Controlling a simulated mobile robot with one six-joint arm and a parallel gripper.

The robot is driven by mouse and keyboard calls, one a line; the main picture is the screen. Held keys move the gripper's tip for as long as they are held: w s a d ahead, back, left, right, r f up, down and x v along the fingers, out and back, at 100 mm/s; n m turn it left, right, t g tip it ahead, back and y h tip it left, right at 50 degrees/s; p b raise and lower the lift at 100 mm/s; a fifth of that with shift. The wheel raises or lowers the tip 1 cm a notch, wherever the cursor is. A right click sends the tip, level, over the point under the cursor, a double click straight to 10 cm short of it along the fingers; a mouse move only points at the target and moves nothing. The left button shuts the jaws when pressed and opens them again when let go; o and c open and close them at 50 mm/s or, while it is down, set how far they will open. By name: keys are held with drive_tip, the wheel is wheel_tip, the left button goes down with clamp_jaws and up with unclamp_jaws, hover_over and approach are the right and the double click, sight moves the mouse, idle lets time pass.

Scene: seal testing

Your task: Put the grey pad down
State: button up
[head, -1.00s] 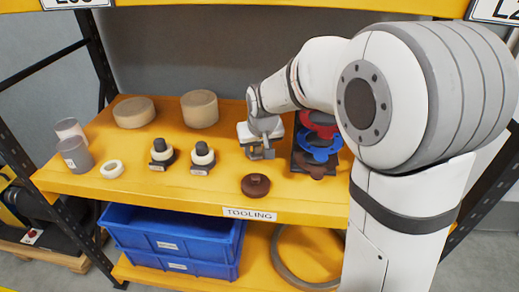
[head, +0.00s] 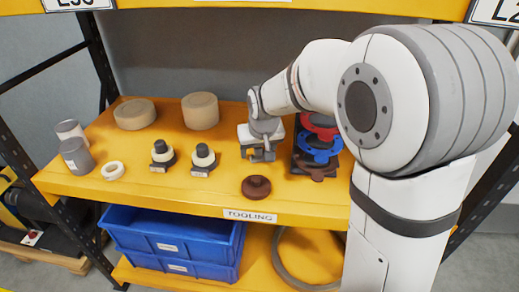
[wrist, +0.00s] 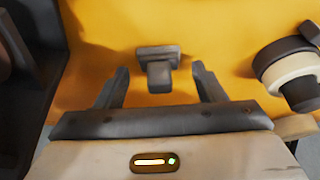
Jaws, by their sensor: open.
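The grey pad (wrist: 158,54) rests on the yellow shelf (wrist: 215,25) in the wrist view. It is a small block with a narrower grip part pointing toward my gripper. My gripper (wrist: 160,78) is open, with a finger on each side of the grip part and clear gaps between. In the head view my gripper (head: 258,154) is low over the shelf, left of the dark rack. The pad is mostly hidden by the gripper there.
A brown knobbed disc (head: 256,187) lies in front of my gripper. The dark rack (head: 301,163) with red, blue and brown pieces stands close to the right. Two black-topped pieces (head: 203,156) stand to the left. Tan cylinders (head: 200,110) are behind.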

drive_tip(key=a+p+v, duration=0.1)
drive_tip(key=p+v, duration=0.1)
drive_tip(key=v, duration=1)
drive_tip(key=shift+d, duration=0.45)
